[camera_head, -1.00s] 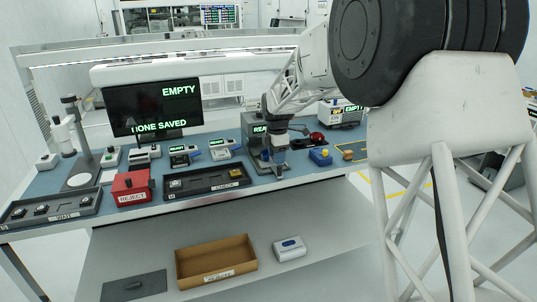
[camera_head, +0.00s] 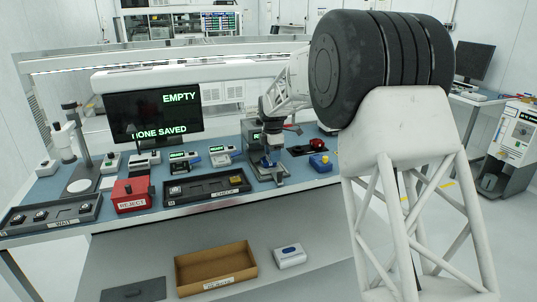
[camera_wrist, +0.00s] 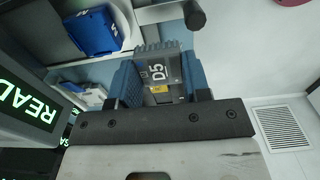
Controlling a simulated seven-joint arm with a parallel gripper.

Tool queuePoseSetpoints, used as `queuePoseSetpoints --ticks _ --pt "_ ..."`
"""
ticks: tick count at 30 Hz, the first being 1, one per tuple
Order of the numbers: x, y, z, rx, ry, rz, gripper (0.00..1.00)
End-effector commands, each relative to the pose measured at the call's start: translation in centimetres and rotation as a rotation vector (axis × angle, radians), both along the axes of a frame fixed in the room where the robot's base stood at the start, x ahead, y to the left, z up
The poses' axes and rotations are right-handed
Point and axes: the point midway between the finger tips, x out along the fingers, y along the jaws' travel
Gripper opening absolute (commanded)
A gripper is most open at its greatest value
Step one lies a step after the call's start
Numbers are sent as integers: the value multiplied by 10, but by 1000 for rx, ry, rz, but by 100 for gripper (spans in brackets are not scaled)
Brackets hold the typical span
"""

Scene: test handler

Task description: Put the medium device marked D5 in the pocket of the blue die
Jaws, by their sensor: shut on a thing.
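My gripper (camera_wrist: 163,88) is shut on a grey device marked D5 (camera_wrist: 157,71), which sits between its blue fingers in the wrist view. The device has a small yellow mark and a ribbed far edge. A blue block with white marking (camera_wrist: 93,32), possibly the blue die, lies at the upper left of the wrist view, apart from the device. I cannot make out its pocket. In the head view my gripper (camera_head: 268,161) is low over the grey test handler (camera_head: 282,175); the held device is too small to tell there.
A lit screen (camera_wrist: 38,108) is close on the left in the wrist view. A blue box with a yellow top (camera_head: 320,162) stands right of the handler. The CHECK tray (camera_head: 207,199), red REJECT box (camera_head: 131,204) and WAIT tray (camera_head: 50,230) lie to the left.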

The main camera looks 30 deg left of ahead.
Motion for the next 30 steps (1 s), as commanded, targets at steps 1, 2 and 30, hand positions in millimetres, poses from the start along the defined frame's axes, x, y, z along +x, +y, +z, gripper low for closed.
queuePoseSetpoints --ticks 1,2,30 --pt "5 3 -1 0 0 0 23" --pt "7 5 -1 0 0 0 23" --pt "70 50 -8 0 0 0 23"
